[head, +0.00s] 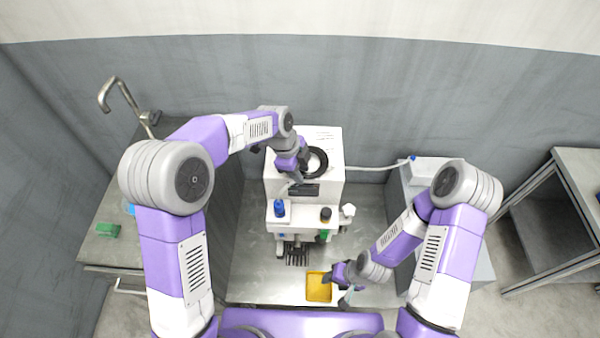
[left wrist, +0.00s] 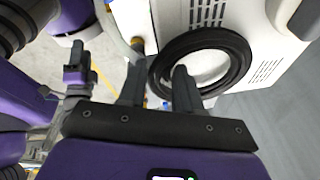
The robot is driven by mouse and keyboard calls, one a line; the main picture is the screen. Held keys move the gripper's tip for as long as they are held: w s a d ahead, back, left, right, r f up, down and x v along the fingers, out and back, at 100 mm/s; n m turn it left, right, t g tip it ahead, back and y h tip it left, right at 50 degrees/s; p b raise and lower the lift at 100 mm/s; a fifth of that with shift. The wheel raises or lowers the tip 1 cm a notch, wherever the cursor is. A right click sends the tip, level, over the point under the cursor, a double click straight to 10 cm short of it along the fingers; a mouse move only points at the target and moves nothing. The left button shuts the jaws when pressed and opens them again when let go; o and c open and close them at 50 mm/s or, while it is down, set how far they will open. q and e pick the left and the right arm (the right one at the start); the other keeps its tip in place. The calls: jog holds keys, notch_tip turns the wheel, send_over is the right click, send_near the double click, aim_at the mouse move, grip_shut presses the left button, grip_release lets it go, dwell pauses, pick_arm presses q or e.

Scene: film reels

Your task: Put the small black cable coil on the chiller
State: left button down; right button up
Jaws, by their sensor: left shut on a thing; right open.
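The small black cable coil (head: 326,163) is a dark ring over the top of the white boxy machine (head: 333,143) at the centre, which looks like the chiller. My left gripper (head: 301,166) is shut on the coil's rim. In the left wrist view the coil (left wrist: 243,50) lies flat against the white vented casing (left wrist: 268,65), with its near left rim between the fingers (left wrist: 156,82). I cannot tell whether it touches the surface. My right gripper (head: 339,294) is open and empty, low at the front beside a yellow tray (head: 318,299).
A blue bottle (head: 279,209) and a dark jar (head: 325,214) stand on the ledge before the machine. A dark rack (head: 297,257) is below. A white hose (head: 372,168) runs right. A tap (head: 118,85) and green block (head: 108,230) are on the left bench.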

pick_arm(q)
jog(key=shift+f, duration=0.45)
jog(key=shift+f, duration=0.1)
jog(key=c, duration=0.8)
grip_release()
jog(key=shift+f, duration=0.1)
jog(key=shift+o, duration=0.2)
jog(key=shift+r, duration=0.2)
jog(key=p+v, duration=0.2)
jog(key=v, duration=1)
